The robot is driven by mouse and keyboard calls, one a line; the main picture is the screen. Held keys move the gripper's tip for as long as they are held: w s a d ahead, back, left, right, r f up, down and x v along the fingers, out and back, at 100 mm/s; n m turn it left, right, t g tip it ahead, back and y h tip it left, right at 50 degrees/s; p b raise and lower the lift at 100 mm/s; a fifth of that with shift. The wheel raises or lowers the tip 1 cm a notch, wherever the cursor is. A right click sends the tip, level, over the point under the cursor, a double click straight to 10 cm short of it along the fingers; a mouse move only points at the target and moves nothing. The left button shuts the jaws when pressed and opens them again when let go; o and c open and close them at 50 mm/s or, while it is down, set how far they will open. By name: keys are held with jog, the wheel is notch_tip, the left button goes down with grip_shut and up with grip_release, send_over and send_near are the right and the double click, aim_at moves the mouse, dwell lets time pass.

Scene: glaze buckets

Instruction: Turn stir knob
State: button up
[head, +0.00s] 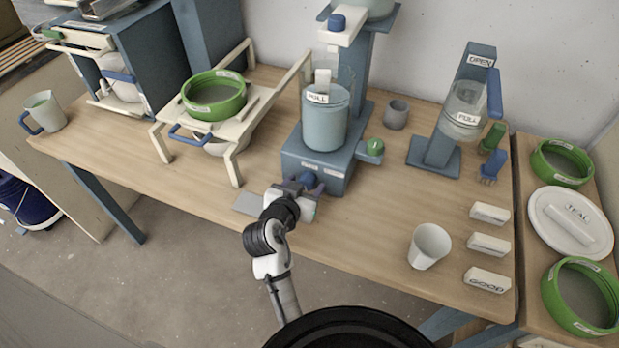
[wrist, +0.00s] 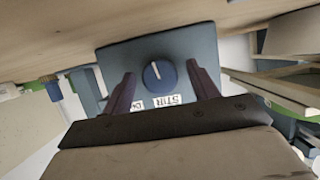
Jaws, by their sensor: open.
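The stir knob (wrist: 159,76) is a round dark blue dial with a white pointer line, on the front of a blue-grey machine base (wrist: 200,41). A white label reading STIR (wrist: 167,100) is beside it. My gripper (wrist: 158,76) is open, with one dark finger on each side of the knob in the wrist view; I cannot tell whether they touch it. In the head view my gripper (head: 303,183) is at the front of the machine base (head: 325,165), and the blue knob (head: 307,179) shows partly between the fingers. A blue-grey bucket marked FULL (head: 325,125) stands on the machine.
A white stand with a green ring (head: 214,95) is on the left. A white cup (head: 429,246) and label blocks (head: 488,244) are at the right front.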

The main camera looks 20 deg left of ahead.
jog(key=shift+w, duration=0.2)
jog(key=shift+s, duration=0.1)
jog(key=c, duration=1)
jog(key=n+h+p, duration=0.1)
jog(key=n+h, duration=0.2)
jog(key=n, duration=0.1)
jog(key=shift+a+p, duration=0.1)
jog(key=shift+p, duration=0.25)
jog(key=n+t+h, duration=0.1)
jog(key=n+h, duration=0.1)
jog(key=n, duration=0.2)
jog(key=shift+f+h, duration=0.1)
jog(key=shift+h, duration=0.2)
jog(key=shift+n, duration=0.3)
